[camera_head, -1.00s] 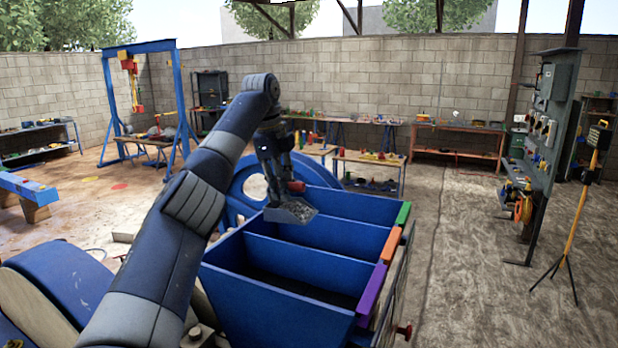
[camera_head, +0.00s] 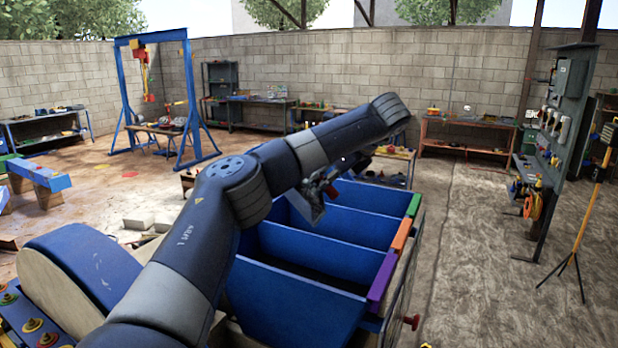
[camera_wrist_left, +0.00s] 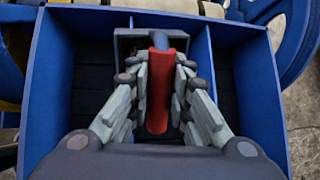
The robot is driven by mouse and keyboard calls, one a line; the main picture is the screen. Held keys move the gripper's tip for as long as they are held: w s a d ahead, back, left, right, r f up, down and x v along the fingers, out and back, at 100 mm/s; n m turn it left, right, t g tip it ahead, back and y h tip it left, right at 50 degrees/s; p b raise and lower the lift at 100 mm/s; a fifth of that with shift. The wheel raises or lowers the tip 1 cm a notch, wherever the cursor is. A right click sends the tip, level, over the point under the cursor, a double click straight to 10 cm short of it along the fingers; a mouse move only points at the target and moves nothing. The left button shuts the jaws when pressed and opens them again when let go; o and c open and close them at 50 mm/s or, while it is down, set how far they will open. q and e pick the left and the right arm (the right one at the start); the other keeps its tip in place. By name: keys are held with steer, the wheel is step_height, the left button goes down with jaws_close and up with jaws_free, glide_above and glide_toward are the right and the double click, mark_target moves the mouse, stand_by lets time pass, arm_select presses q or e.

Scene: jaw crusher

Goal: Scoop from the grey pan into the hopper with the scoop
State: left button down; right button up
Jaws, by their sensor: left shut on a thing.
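My left gripper (camera_head: 326,187) is shut on the red handle (camera_wrist_left: 157,85) of the scoop. The grey scoop (camera_head: 311,208) hangs steeply tilted over the blue compartmented bin (camera_head: 300,293), in its far-left part. In the left wrist view the scoop's dark rim (camera_wrist_left: 124,42) shows beyond the fingers, above a blue-walled compartment with a dark floor. Whether the scoop holds anything is hidden. I see no grey pan, and I cannot tell whether this bin is the hopper. My right gripper is out of view.
The bin's dividers stand close under the scoop. Purple (camera_head: 381,276), orange (camera_head: 402,234) and green (camera_head: 414,205) tabs mark its right edge. An orange bench (camera_head: 465,123) stands at the back wall. A tool panel (camera_head: 560,150) and yellow tripod (camera_head: 588,215) stand right, with open floor between.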

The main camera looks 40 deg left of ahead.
mark_target(332, 186)
arm_select(q)
steer(key=shift+w+d+f+g+y, duration=0.15)
steer(key=shift+d+g+y, duration=0.05)
steer(key=shift+d+y, duration=0.3)
steer(key=shift+w+d+f+g+y, duration=0.1)
steer(key=shift+w+d+g+y, duration=0.1)
steer(key=shift+d+y, duration=0.3)
steer(key=shift+d+f+y, duration=0.1)
steer(key=shift+y, duration=0.2)
steer(key=shift+w+d, duration=0.15)
steer(key=shift+d, duration=0.1)
steer(key=shift+w+d+f+y, duration=0.1)
steer(key=shift+d+y, duration=0.15)
steer(key=shift+y, duration=0.25)
steer(key=shift+g, duration=0.3)
steer(key=shift+f, duration=0.1)
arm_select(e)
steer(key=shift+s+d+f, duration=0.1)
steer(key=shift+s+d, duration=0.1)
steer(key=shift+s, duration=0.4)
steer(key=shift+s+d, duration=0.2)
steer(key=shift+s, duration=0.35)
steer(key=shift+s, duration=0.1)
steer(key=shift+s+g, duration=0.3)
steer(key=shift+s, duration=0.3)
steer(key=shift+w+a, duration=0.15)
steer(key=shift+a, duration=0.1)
